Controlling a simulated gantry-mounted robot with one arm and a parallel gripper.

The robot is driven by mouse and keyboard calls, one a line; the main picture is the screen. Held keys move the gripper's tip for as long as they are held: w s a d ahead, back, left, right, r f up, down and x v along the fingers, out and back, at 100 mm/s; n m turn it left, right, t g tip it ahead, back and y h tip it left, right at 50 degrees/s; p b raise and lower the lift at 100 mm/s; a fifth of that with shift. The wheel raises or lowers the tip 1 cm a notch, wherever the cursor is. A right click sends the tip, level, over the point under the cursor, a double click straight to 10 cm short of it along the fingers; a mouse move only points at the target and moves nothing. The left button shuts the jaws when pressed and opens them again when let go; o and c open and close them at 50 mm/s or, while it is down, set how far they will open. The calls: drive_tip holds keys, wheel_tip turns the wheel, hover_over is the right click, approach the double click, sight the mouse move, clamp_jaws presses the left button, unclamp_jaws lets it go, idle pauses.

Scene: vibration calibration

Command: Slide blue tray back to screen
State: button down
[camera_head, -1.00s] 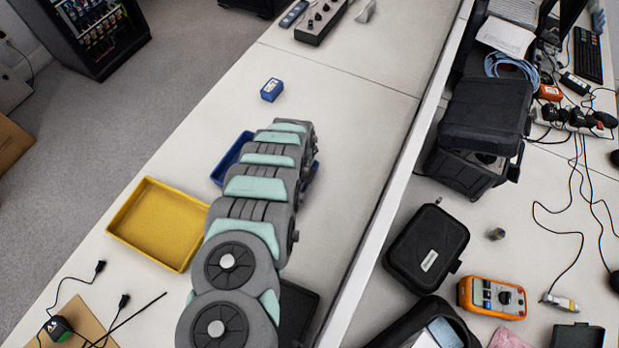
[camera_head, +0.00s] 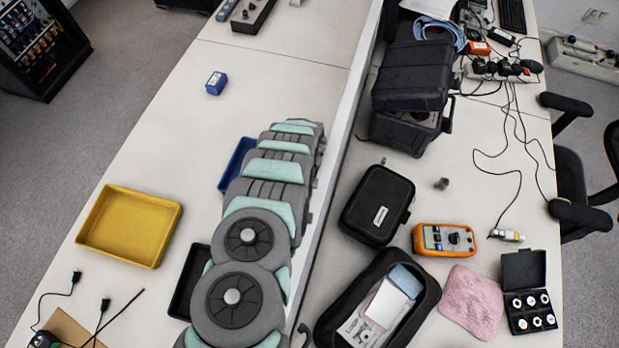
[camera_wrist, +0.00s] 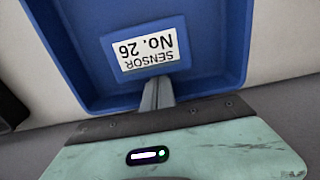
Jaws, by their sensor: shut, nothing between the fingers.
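The blue tray (camera_head: 236,166) lies on the left bench close to the white divider strip (camera_head: 343,120). My arm hides most of it in the head view. The wrist view shows the blue tray (camera_wrist: 84,60) close up, with a white label (camera_wrist: 147,46) reading "SENSOR No. 26" upside down. My arm hides the gripper and the gap between tray and divider in the head view.
A yellow tray (camera_head: 128,228) and a partly hidden black tray (camera_head: 184,290) are on the same bench, left of my arm. A small blue box (camera_head: 215,83) stands farther back. Black cases and an orange meter (camera_head: 443,239) are beyond the divider.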

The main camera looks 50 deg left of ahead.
drive_tip(key=shift+r, duration=0.1)
wheel_tip(320, 180, up, 10)
drive_tip(key=p, duration=0.7)
